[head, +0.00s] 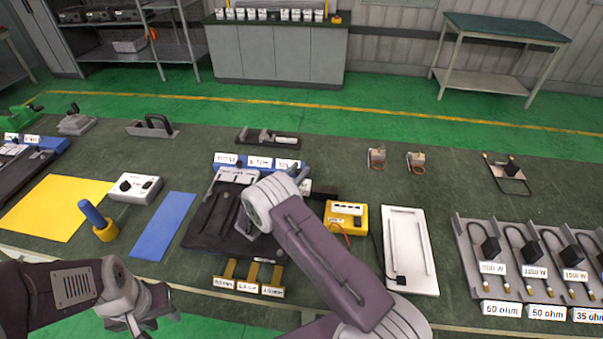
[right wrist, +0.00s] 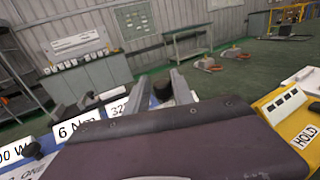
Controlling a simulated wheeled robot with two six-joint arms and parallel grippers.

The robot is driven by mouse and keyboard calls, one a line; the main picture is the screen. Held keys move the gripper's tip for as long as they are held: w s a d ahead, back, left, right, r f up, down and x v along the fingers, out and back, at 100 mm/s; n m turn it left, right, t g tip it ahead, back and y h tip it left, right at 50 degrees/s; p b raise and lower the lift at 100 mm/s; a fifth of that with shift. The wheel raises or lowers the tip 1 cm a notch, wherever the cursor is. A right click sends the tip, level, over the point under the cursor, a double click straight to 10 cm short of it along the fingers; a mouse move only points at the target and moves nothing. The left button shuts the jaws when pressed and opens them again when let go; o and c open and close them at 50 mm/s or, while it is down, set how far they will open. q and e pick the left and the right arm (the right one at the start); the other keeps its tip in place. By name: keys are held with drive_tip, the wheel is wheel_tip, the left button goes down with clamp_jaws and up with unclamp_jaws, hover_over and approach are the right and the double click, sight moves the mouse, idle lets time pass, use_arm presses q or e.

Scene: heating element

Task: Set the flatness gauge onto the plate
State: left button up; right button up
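I cannot identify the flatness gauge with certainty; a dark bar with a grey piece on top (head: 267,138) lies at the back middle of the table. A dark flat plate (head: 207,222) lies on the table at the middle, partly covered by my right arm. My right gripper (right wrist: 163,84) is above the table near the dark plate, its tips mostly hidden by the arm in the head view. In the right wrist view its two grey fingers stand apart with a black knob (right wrist: 162,91) between them; whether they touch it is unclear. My left gripper (head: 150,309) is open and empty at the front left.
A white panel (head: 408,225) and a yellow instrument (head: 346,214) lie right of my right arm. Labelled racks (head: 525,285) fill the front right. A blue mat (head: 163,226), yellow mat (head: 48,207) and upright blue-handled tool (head: 96,218) are on the left.

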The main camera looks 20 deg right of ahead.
drive_tip(key=shift+o, duration=0.7)
drive_tip(key=shift+w+a, duration=0.1)
drive_tip(key=shift+a, duration=0.1)
drive_tip(key=shift+s+a, duration=0.25)
drive_tip(key=b+v, duration=0.1)
drive_tip(key=v, duration=0.7)
drive_tip(key=shift+b, duration=0.35)
drive_tip(key=shift+s+a, duration=0.1)
drive_tip(key=shift+a, duration=0.05)
